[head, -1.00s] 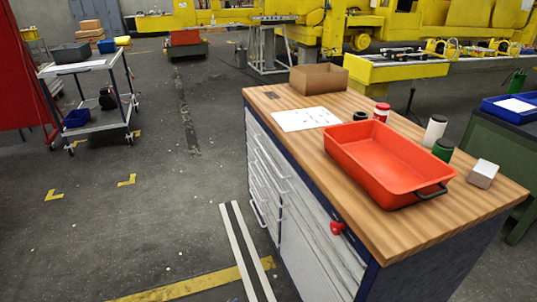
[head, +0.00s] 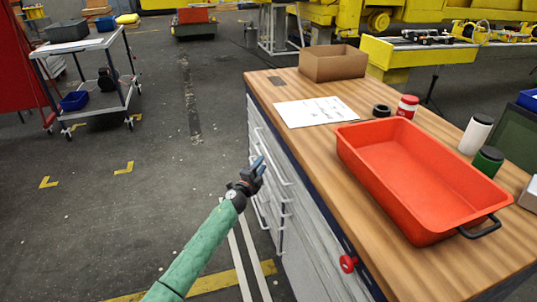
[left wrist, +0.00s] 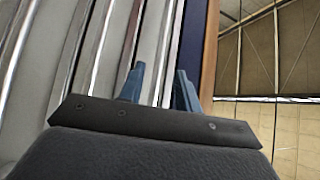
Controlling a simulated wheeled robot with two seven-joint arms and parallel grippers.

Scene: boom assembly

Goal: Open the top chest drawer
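The chest (head: 325,250) has a wooden top and a grey front with a stack of drawers. The top chest drawer (head: 262,125) is just under the worktop and looks closed; its long handle (head: 273,153) runs along the front. My left gripper (head: 259,166) is in front of the upper drawers, close to the handles. In the left wrist view its two blue fingers (left wrist: 158,88) are apart, pointing at the drawer front, with nothing clearly held between them. Several pale handle bars (left wrist: 95,50) run across that view. I cannot tell whether the fingers touch a handle. My right gripper is out of view.
On the worktop are a red tray (head: 420,180), a cardboard box (head: 333,63), a white sheet (head: 315,112) and several small containers. A red knob (head: 348,263) sticks out of the chest front. Floor left of the chest is clear up to a trolley (head: 95,75).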

